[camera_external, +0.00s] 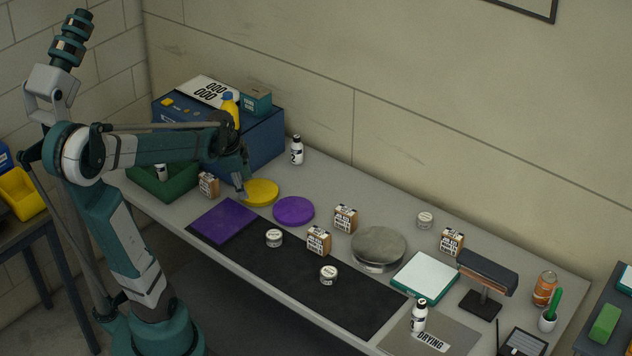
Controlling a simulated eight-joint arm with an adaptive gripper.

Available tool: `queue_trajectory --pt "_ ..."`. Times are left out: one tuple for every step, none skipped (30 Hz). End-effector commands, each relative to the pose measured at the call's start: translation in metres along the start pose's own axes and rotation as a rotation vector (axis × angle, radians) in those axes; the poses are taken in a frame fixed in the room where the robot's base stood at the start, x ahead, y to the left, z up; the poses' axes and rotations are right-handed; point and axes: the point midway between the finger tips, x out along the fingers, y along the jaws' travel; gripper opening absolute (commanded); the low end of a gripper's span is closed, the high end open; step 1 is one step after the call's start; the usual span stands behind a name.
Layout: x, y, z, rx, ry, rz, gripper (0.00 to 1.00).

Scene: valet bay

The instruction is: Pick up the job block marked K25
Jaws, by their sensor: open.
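Several small brown blocks with white printed labels stand on the table: one at the left (208,185), one in the middle (345,219), one at the black mat's edge (318,241), and one at the right (452,242). The print is too small for me to tell which is K25. My gripper (241,189) is open and points down by the left edge of the yellow disc (264,193), just right of the left block. I see nothing between its fingers. I cannot tell its exact height.
A green tray (175,188) and a blue case (265,142) stand behind and left of my gripper. The black mat (365,308) is mostly clear.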

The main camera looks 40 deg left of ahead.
Motion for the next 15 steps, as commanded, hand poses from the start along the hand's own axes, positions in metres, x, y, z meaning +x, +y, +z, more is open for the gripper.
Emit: queue_trajectory --pt "0.0 -0.01 0.002 0.027 -0.009 0.008 0.41" --pt "0.001 -0.014 0.004 0.047 -0.014 0.014 0.41" --pt "0.003 -0.02 0.007 0.073 -0.021 0.022 0.41" --pt "0.005 -0.024 0.009 0.094 -0.025 0.027 0.41" --pt "0.006 -0.029 0.01 0.114 -0.029 0.033 0.41" --pt "0.008 -0.034 0.014 0.14 -0.035 0.042 0.41" --pt "0.01 -0.038 0.016 0.159 -0.039 0.049 0.41" --pt "0.012 -0.043 0.018 0.179 -0.043 0.055 0.41" --pt "0.014 -0.048 0.021 0.206 -0.047 0.064 0.41" --pt "0.016 -0.052 0.023 0.225 -0.051 0.071 0.41" --pt "0.018 -0.056 0.026 0.244 -0.054 0.078 0.41" --pt "0.02 -0.062 0.029 0.27 -0.058 0.087 0.41" --pt "0.022 -0.066 0.032 0.29 -0.06 0.094 0.41" --pt "0.024 -0.069 0.034 0.31 -0.062 0.102 0.41" --pt "0.027 -0.074 0.038 0.335 -0.065 0.112 0.41"
